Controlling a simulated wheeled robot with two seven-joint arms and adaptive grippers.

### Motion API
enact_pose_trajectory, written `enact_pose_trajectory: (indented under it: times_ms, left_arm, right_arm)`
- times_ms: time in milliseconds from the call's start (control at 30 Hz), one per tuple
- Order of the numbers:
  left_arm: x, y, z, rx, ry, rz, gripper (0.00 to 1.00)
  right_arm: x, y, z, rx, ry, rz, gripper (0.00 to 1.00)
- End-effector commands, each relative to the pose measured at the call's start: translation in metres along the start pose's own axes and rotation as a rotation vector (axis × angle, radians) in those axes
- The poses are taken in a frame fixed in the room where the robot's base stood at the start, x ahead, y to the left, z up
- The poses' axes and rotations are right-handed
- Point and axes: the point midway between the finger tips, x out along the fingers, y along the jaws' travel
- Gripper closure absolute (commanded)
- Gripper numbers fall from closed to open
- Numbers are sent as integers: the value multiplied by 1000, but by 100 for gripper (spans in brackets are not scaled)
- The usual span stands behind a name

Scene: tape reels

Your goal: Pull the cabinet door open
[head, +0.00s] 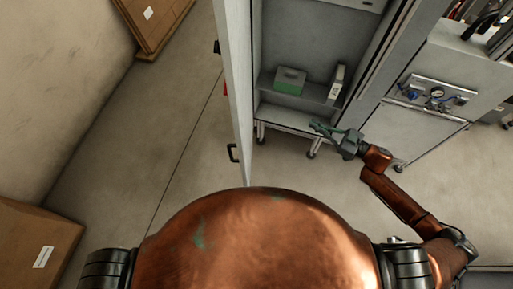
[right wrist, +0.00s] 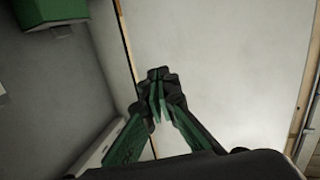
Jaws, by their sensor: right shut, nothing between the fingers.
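The grey cabinet (head: 312,48) stands at the top centre of the head view. Its door (head: 236,70) stands wide open, swung out towards me and seen nearly edge-on. A dark door handle (head: 232,152) is on the door's outer, left side. My right gripper (head: 318,126) is in front of the lower part of the open cabinet, to the right of the door and apart from the handle. In the right wrist view its fingers (right wrist: 159,85) are shut and empty, in front of a pale flat panel (right wrist: 220,60). My left gripper is out of view.
Inside the cabinet, a green-and-grey box (head: 290,80) and a white box (head: 336,82) stand on a shelf. A grey unit with gauges (head: 437,93) is at the right. Cardboard boxes (head: 36,245) (head: 150,22) are at the left. The floor left of the door is clear.

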Motion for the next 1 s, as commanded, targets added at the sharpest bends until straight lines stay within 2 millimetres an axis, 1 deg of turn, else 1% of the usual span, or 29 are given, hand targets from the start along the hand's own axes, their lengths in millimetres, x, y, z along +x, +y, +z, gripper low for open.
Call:
enact_pose_trajectory:
  times_ms: [33,67,100,200,300,433,567,1000]
  left_arm:
    - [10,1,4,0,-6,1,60]
    - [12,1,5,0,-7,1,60]
    - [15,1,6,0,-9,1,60]
    - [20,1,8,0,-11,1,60]
    - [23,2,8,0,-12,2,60]
    - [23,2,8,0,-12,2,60]
    - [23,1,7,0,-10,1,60]
    - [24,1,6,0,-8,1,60]
  right_arm:
    - [6,-32,-27,-3,30,-122,100]
    - [7,-51,-43,3,46,-187,100]
    - [6,-75,-62,14,61,-269,100]
    - [-2,-122,-94,40,78,-428,100]
    - [-10,-151,-112,62,81,-522,100]
    - [-10,-167,-121,71,82,-567,100]
    - [4,-176,-124,71,86,-568,100]
    - [78,-221,-133,69,87,-565,100]
